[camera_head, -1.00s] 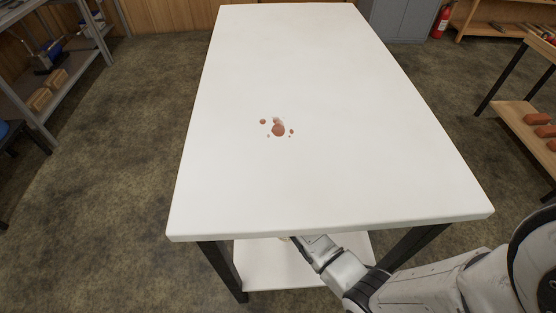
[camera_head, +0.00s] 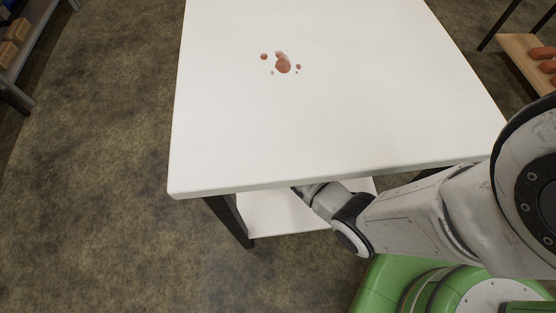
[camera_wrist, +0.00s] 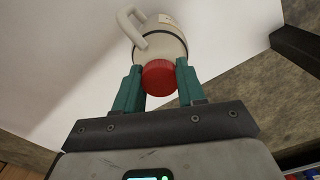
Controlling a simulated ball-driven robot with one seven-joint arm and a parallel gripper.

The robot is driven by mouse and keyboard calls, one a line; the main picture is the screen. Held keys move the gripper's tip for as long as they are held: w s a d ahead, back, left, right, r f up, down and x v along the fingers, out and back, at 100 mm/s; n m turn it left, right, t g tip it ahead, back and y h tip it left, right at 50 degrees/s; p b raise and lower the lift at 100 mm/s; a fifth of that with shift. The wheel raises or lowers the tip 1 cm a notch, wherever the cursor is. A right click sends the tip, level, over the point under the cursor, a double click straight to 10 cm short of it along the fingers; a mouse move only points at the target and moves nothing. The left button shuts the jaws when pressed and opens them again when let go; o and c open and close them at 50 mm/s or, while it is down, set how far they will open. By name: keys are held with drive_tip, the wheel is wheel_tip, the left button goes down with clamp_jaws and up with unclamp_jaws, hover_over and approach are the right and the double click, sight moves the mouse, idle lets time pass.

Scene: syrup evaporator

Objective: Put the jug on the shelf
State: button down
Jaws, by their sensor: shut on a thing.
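The jug (camera_wrist: 163,42) is cream-coloured with a loop handle and a red cap (camera_wrist: 158,77). In the wrist view, my gripper (camera_wrist: 158,84) is shut on the jug, its green fingers on either side near the cap. In the head view, the gripper and jug are hidden below the white table top, where my arm reaches in under the front edge. A white lower shelf (camera_head: 275,213) shows under the table top. I cannot tell whether the jug touches the shelf.
The white table top (camera_head: 330,120) overhangs my arm and carries a reddish-brown stain (camera_head: 283,65). A dark table leg (camera_head: 230,219) stands at the front left. Open floor (camera_head: 100,180) lies to the left. A wooden rack (camera_head: 530,58) stands at the right.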

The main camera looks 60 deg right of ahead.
drive_tip(key=shift+f, duration=0.45)
drive_tip(key=shift+f, duration=0.15)
drive_tip(key=c, duration=0.6)
unclamp_jaws()
drive_tip(key=shift+c, duration=0.2)
wheel_tip(320, 180, up, 12)
drive_tip(key=p, duration=0.4)
drive_tip(key=shift+p, duration=0.3)
